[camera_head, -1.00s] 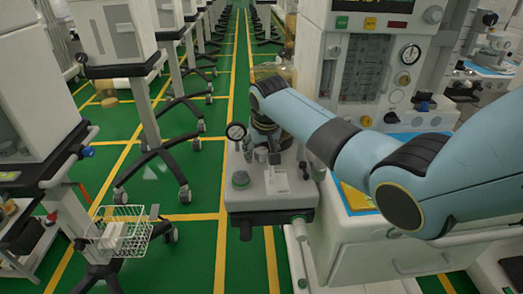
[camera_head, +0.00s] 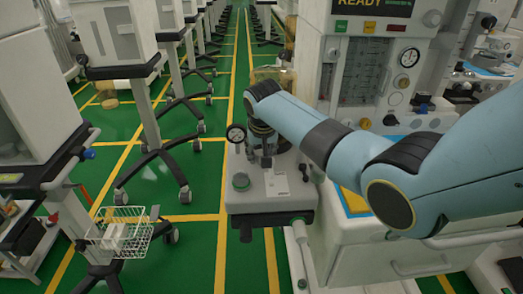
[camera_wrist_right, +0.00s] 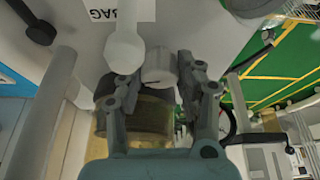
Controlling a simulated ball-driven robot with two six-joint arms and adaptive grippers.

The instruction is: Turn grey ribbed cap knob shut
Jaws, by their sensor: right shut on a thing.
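My right gripper (camera_wrist_right: 160,85) shows large in the right wrist view, its two grey fingers closed around a pale grey, short round cap knob (camera_wrist_right: 159,62). The ribs on the cap are too small to make out. In the head view my blue right arm reaches in from the right, and its gripper (camera_head: 264,150) points down over the pale machine block (camera_head: 270,190). The cap is hard to tell apart there, partly hidden by the gripper and wrist. My left gripper is not in view.
A white round-ended lever (camera_wrist_right: 124,48) lies close beside the cap. A yellowish clear canister (camera_wrist_right: 150,118) is behind the fingers. Green floor (camera_head: 195,245) is open to the left.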

